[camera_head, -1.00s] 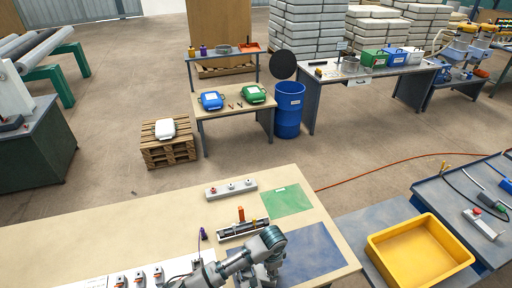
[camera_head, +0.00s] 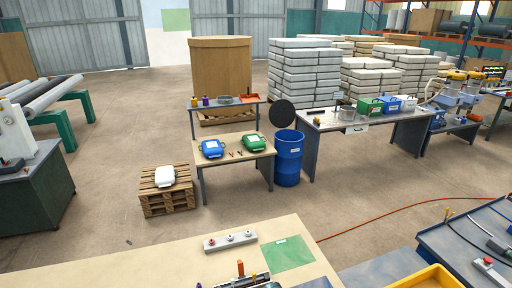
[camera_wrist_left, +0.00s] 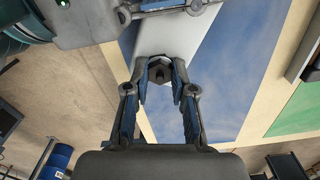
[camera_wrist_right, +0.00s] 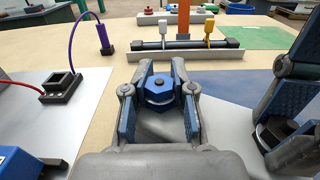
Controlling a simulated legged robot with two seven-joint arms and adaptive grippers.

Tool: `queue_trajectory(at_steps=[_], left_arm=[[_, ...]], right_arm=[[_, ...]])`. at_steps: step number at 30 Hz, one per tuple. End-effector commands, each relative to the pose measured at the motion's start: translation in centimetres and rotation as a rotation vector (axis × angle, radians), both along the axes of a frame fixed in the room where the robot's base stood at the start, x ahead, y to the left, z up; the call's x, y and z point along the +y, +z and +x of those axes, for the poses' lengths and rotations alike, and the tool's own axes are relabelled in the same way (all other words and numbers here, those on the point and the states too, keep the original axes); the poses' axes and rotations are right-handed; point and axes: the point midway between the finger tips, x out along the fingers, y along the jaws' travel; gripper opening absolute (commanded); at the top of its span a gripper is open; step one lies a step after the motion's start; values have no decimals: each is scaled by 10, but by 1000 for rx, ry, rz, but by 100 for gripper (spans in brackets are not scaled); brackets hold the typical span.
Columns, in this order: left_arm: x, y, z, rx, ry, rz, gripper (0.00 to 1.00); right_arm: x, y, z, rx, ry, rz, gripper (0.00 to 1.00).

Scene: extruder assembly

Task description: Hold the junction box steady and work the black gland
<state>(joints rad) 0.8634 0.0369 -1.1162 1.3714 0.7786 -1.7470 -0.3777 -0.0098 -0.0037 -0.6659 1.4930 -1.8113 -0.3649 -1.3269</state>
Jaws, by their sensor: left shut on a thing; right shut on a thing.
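In the left wrist view, my left gripper (camera_wrist_left: 160,85) is shut on a dark hexagonal piece (camera_wrist_left: 160,72), which looks like the black gland. A pale grey surface (camera_wrist_left: 180,35) lies just beyond it; I cannot tell whether this is the junction box. In the right wrist view, my right gripper (camera_wrist_right: 160,82) is shut on a blue hexagonal piece (camera_wrist_right: 160,98) with a dark top and a pale ring. The left gripper shows at the right edge there, beside a black round part (camera_wrist_right: 275,130). No junction box is clearly recognisable. The head view shows neither gripper clearly.
A rack with a black bar (camera_wrist_right: 180,44) stands beyond my right gripper. A purple-cabled plug (camera_wrist_right: 104,38) and a black socket block (camera_wrist_right: 60,88) are to its left. A switch strip (camera_head: 230,241) and a green mat (camera_head: 288,252) lie farther back on the table.

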Motion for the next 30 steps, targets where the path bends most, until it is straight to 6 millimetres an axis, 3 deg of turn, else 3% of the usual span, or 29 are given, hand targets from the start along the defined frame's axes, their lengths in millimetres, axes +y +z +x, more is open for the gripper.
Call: queue_trajectory(at_steps=[4, 5, 7, 8, 17, 30], left_arm=[[1, -1, 0, 1, -272, 3, 0], [0, -2, -1, 1, -277, 2, 29], [0, -2, -1, 2, -271, 1, 47], [0, -2, -1, 2, -271, 1, 50], [0, 0, -1, 1, -268, 1, 50], [0, 45, 0, -1, -267, 0, 50]], right_arm=[[1, 0, 0, -1, 2, 0, 0], [1, 0, 0, -1, 2, 0, 0], [1, 0, 0, -1, 2, 1, 0], [1, 0, 0, -1, 2, 1, 0], [1, 0, 0, -1, 1, 1, 0], [1, 0, 0, -1, 1, 0, 0]])
